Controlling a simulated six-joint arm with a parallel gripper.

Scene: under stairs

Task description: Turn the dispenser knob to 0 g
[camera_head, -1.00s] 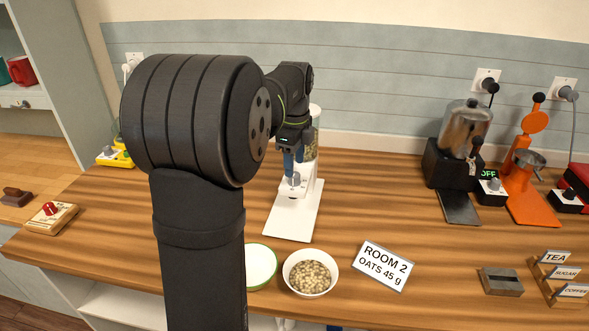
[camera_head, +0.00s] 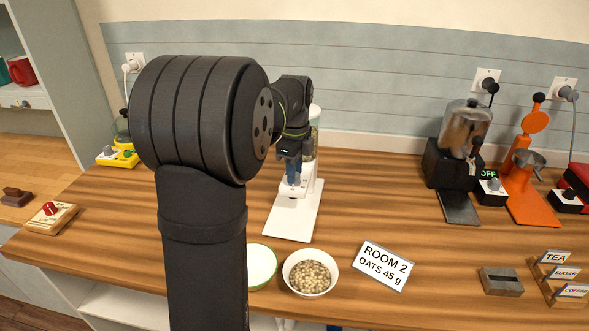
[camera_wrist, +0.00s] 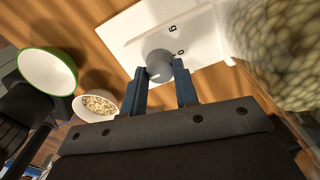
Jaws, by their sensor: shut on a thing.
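The dispenser stands on the worktop with a white base (camera_head: 291,222) and a clear container (camera_head: 314,130) of oats, partly hidden by my arm. In the wrist view the container (camera_wrist: 272,45) is at the upper right. The round grey knob (camera_wrist: 160,64) is on the white base (camera_wrist: 135,32), with dark markings next to it too small to read surely. My gripper (camera_head: 293,178) is in front of the dispenser. In the wrist view my gripper (camera_wrist: 160,80) has its two blue fingers shut on the knob, one on each side.
A bowl of oats (camera_head: 311,272) and a green-rimmed bowl (camera_head: 262,265) stand in front of the dispenser. A sign (camera_head: 382,267) reads "ROOM 2 OATS 45 g". A grinder (camera_head: 466,125) and orange machine (camera_head: 530,170) stand at right. The worktop between is clear.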

